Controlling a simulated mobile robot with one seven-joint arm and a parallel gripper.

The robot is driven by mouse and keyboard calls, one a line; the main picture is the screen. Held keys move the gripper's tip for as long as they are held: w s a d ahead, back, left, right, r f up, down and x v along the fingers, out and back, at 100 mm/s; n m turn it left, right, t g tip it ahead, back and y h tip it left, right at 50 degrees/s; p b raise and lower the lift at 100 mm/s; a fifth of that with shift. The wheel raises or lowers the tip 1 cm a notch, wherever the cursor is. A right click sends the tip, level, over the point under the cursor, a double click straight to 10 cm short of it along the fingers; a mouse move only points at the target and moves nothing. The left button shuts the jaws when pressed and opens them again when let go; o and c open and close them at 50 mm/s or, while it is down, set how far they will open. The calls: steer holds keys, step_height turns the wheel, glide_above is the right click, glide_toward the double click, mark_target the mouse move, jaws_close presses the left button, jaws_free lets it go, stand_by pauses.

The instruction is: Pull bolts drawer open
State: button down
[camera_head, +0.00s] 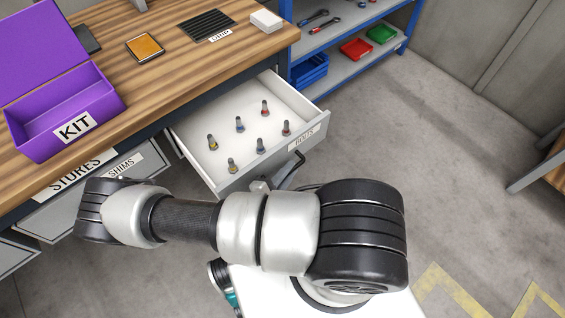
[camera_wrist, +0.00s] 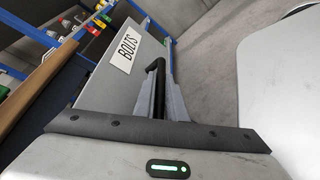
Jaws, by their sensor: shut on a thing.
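The bolts drawer (camera_head: 318,127) is pulled out from under the wooden workbench, with several upright bolts (camera_head: 239,124) inside on its pale floor. Its front carries a BOLTS label, also plain in the wrist view (camera_wrist: 126,53). A dark bar handle (camera_wrist: 157,68) stands out from the drawer front. My gripper (camera_wrist: 160,92) is shut on this handle, its fingers on either side of the bar. In the head view my arm hides most of the gripper and the lower part of the drawer front.
A purple KIT box (camera_head: 105,92) stands open on the workbench (camera_head: 185,62). A blue shelf (camera_head: 350,70) with red and green bins stands behind. Open concrete floor (camera_head: 420,150) lies to the right.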

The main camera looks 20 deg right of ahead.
steer(key=shift+s, duration=0.15)
steer(key=c, duration=1.8)
jaws_free()
steer(key=v, duration=1.7)
steer(key=shift+s+a+r, duration=0.1)
steer(key=shift+a+r, duration=0.05)
steer(key=shift+r, duration=0.05)
steer(key=w+r+m+g+y+p, duration=0.25)
steer(key=r+m+g, duration=0.25)
steer(key=r, duration=0.9)
steer(key=w+r+m+g+y+p, duration=0.25)
steer(key=r+m+g, duration=0.25)
steer(key=r, duration=0.8)
steer(key=s+d+r+m+t+y+p, duration=0.1)
steer(key=d+r+m+t+y+p, duration=0.1)
steer(key=r, duration=1.1)
steer(key=s+d+r+m+t+y+p, duration=0.1)
steer(key=d+r+t+y, duration=0.3)
steer(key=r, duration=0.8)
steer(key=shift+s+d+r+m+y+p, duration=0.2)
steer(key=shift+d+r+m+y+p, duration=0.2)
steer(key=shift+d+y+p, duration=0.35)
